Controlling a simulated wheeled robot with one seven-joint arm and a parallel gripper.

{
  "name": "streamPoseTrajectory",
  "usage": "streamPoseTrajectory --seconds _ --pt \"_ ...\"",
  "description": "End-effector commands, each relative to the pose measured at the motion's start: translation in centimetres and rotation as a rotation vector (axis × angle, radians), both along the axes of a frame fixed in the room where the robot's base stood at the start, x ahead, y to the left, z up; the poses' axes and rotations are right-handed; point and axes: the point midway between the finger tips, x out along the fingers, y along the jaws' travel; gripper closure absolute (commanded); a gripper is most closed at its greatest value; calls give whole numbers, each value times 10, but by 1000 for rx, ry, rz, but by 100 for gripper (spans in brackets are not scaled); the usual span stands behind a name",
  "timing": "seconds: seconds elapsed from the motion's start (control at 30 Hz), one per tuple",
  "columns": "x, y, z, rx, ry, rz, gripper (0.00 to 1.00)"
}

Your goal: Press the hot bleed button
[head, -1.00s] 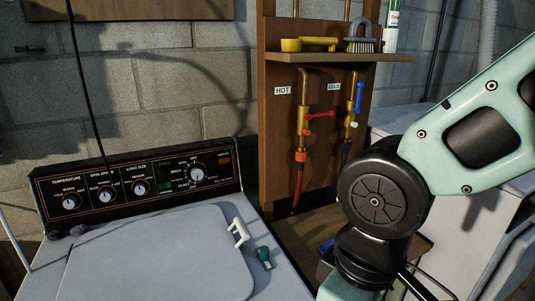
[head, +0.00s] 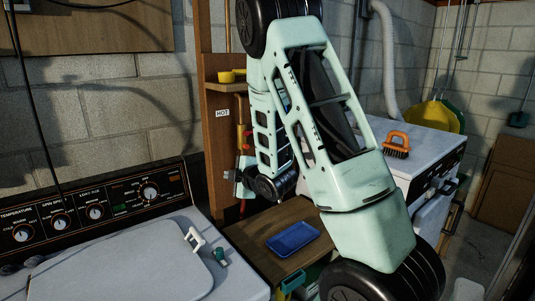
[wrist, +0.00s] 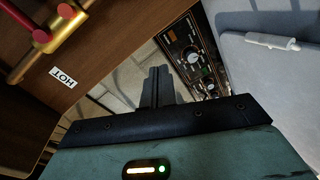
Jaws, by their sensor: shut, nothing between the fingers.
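The HOT label (head: 222,113) is on the brown wooden panel (head: 222,160) in the head view, and the label shows upside down in the wrist view (wrist: 63,77). Beside it runs the brass hot-water valve (wrist: 50,42), with two round red parts (wrist: 41,36) at the upper left of the wrist view. I cannot tell which of these is the bleed button. My gripper (wrist: 157,88) is shut and empty, its fingers together, apart from the red parts and to their right in the wrist view. In the head view my arm hides the cold valve and part of the hot valve.
A blue tray (head: 293,237) lies on a wooden surface below the panel. An orange brush (head: 396,144) sits on the white appliance at right. A shelf (head: 226,87) juts out above the valve.

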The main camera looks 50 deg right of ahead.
Motion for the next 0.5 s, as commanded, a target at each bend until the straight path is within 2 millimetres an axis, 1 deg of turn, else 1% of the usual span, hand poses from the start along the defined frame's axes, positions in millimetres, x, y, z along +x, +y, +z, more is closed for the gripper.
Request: streamPoseTrajectory --seconds 0.03,0.1,0.2,0.3,0.37,0.5 --pt "-10 -29 6 -79 -41 -10 100" --pt "-22 -57 15 -186 -98 -9 100" --pt "-39 -84 26 -305 -157 -7 100" --pt "-51 -98 33 -382 -194 -3 100" --pt "-55 -103 36 -409 -207 -2 100" --pt "-53 -107 38 -430 -218 2 100"
